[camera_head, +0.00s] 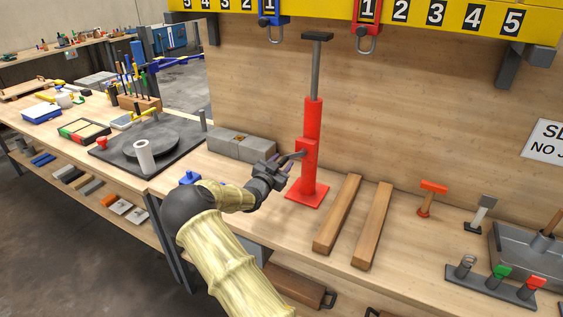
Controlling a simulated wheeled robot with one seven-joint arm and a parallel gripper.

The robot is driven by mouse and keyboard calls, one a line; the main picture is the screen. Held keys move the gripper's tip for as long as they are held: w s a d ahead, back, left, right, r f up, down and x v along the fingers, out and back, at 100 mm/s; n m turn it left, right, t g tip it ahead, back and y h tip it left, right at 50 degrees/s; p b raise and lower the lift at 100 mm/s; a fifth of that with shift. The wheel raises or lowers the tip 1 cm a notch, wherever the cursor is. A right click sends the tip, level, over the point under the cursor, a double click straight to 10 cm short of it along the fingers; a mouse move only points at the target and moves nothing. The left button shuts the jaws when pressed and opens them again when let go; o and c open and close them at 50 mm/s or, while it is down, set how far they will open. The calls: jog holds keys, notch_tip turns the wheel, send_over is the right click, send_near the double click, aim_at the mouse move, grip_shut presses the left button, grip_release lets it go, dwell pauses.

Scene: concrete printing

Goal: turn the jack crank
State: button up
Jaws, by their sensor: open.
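The red jack (311,140) stands upright on its square red base plate on the wooden workbench. A grey post with a dark flat head rises from its top. A small red housing sits on the jack's left side at mid height, and the crank there is small and partly hidden by my fingers. My gripper (287,164) is open just left of the jack, at the height of this housing. Its fingers point right towards the jack, and I cannot tell whether they touch the crank.
Grey blocks (241,146) lie behind my gripper. Two wooden bars (354,222) lie right of the jack, with a red T-shaped tool (431,197) beyond. A yellow numbered beam (440,16) with hanging shackles runs overhead. A dark round plate (152,142) is at left.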

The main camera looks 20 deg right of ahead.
grip_shut()
jog(key=shift+b, duration=0.35)
